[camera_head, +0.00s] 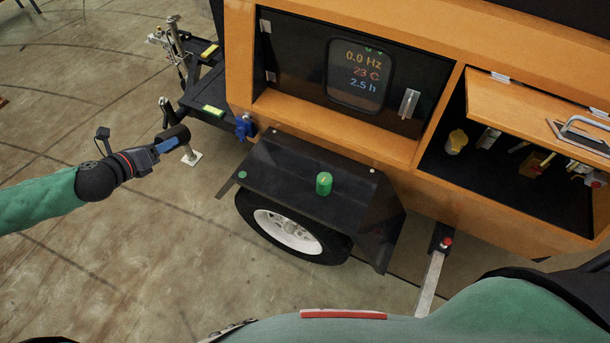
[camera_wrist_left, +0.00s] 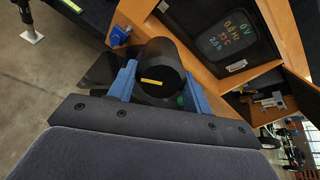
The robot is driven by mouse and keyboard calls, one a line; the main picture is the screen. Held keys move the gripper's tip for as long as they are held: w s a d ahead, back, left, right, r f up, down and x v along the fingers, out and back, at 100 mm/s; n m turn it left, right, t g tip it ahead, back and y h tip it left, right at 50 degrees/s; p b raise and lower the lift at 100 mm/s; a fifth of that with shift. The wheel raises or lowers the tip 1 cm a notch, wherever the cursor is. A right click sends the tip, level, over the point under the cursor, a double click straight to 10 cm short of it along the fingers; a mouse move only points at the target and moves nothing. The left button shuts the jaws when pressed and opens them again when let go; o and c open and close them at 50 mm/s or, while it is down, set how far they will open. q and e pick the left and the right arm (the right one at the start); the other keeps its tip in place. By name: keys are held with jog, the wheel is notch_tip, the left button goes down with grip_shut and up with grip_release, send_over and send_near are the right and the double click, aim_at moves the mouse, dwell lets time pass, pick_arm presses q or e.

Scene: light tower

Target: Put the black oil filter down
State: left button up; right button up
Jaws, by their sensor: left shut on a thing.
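The black oil filter (camera_head: 175,134) is a dark cylinder at the end of my left arm in the head view. My left gripper (camera_head: 168,143) is shut on it, left of the trailer and in the air. In the left wrist view, the black oil filter (camera_wrist_left: 160,62), with a yellow mark on its end, sits between the blue fingers of the left gripper (camera_wrist_left: 161,86). A green cylinder (camera_head: 324,184) stands upright on the black fender (camera_head: 290,178) over the wheel. My right gripper is not in view.
The orange light tower body (camera_head: 340,122) has a display panel (camera_head: 361,75). An open compartment (camera_head: 500,165) at right holds several small parts beneath a raised door. A blue part (camera_head: 244,127) sticks out near the fender's back left. The fender is clear either side of the green cylinder.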

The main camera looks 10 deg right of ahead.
aim_at(179, 145)
pick_arm(q)
jog(key=shift+w+d+f+m+g+h, duration=0.15)
jog(key=shift+d+m+g+h, duration=0.15)
jog(key=shift+d+m+g, duration=0.35)
jog(key=shift+s+d+f+m+g+h, duration=0.1)
jog(key=shift+d+m+g+h, duration=0.2)
jog(key=shift+d, duration=0.55)
jog(key=shift+w+d+f+m+g+h, duration=0.15)
jog(key=shift+d+m+g+h, duration=0.2)
jog(key=shift+d+m, duration=0.3)
jog(key=s+d+f+m+g+h, duration=0.1)
jog(key=d+f+m+g, duration=0.3)
jog(key=d+m+g, duration=0.3)
jog(key=shift+s+d+f+g, duration=0.2)
jog(key=shift+s+f+g, duration=0.1)
jog(key=shift+g, duration=0.1)
jog(key=shift+f+m, duration=0.1)
jog(key=shift+m, duration=0.3)
